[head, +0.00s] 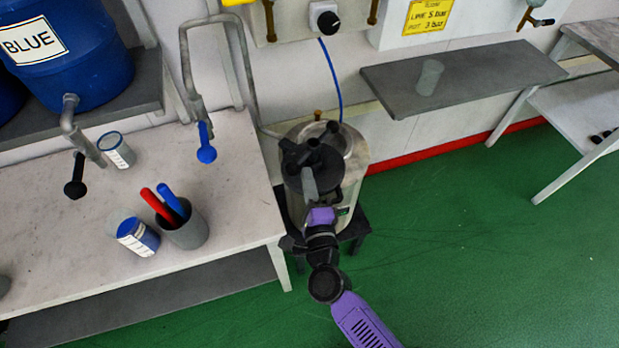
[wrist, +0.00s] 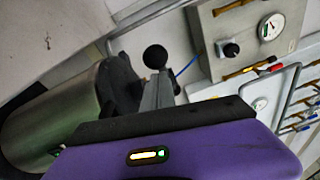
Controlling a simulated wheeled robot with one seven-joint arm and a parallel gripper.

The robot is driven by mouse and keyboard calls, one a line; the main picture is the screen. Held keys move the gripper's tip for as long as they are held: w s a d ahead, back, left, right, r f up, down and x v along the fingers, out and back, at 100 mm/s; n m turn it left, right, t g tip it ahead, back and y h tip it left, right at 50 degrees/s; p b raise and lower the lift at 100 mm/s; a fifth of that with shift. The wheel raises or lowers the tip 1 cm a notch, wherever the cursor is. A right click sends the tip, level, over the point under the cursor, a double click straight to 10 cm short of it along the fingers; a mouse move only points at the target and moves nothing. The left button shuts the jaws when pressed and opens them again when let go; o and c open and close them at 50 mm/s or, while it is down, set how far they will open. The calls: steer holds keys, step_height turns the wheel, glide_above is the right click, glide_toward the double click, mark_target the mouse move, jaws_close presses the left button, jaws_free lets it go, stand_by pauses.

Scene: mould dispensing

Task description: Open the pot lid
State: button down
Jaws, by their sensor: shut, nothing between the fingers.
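The steel pot (head: 353,180) stands on a dark stool beside the bench. A dark round lid with black knobs (head: 293,163) covers much of its top; a shiny metal part shows behind it. I cannot tell whether the lid is seated or shifted. My gripper (head: 309,178) is over the lid, shut and empty, its grey fingers reaching in from the near side. In the wrist view, the pot (wrist: 50,125) lies at the left with the dark lid (wrist: 118,80) at its end. A black ball knob (wrist: 154,57) shows just past my fingers (wrist: 160,92). Contact is unclear.
The white bench (head: 235,215) at left holds a grey cup (head: 187,234) with red and blue handles, and cans. A blue-handled tap (head: 206,150) and pipe stand close left of the pot. A grey shelf (head: 480,75) is at right. Green floor (head: 470,240) is clear.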

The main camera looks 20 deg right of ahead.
steer(key=w+a+p, duration=0.1)
steer(key=a, duration=0.7)
steer(key=shift+w, duration=0.2)
steer(key=shift+d, duration=0.1)
